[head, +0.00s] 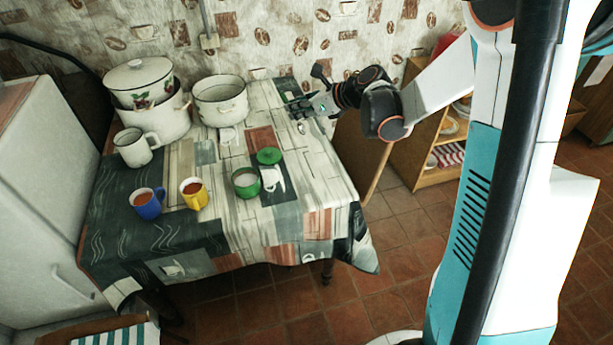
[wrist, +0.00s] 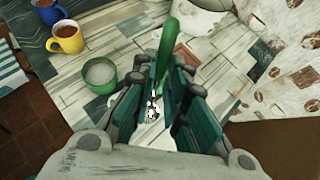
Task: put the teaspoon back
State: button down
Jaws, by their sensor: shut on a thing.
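My gripper (head: 312,106) is over the back right part of the table. In the wrist view my gripper (wrist: 165,95) is shut on a teaspoon with a green handle (wrist: 168,42), which sticks out beyond the fingers. A shiny part, seemingly the spoon's bowl, shows between the fingers. In the head view the teaspoon is small and partly hidden by the gripper. A green pot (head: 246,183) with white contents stands open on the table; it also shows in the wrist view (wrist: 100,76). Its green lid (head: 270,156) lies beside it, mostly hidden by a finger in the wrist view.
On the patterned table (head: 300,225) stand a yellow mug (head: 194,194), a blue mug (head: 148,204), a white mug (head: 134,147), a large white pot (head: 221,102) and stacked lidded pots (head: 140,85). The wall is close behind the gripper. The front right of the table is clear.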

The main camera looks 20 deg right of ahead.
jog(key=shift+n+g+y, duration=0.3)
jog(key=shift+n+g, duration=0.1)
jog(key=shift+n, duration=0.1)
jog(key=f+b, duration=0.2)
jog(key=f, duration=0.4)
jog(key=f+b, duration=0.3)
jog(key=f, duration=0.4)
jog(key=w+f+b, duration=0.1)
jog(key=f+b, duration=0.1)
jog(key=f, duration=0.5)
jog(key=shift+a, duration=0.1)
jog(key=shift+f, duration=0.2)
jog(key=c, duration=1.6)
grip_release()
jog(key=shift+r, duration=0.15)
jog(key=p+v, duration=0.3)
jog(key=v, duration=0.9)
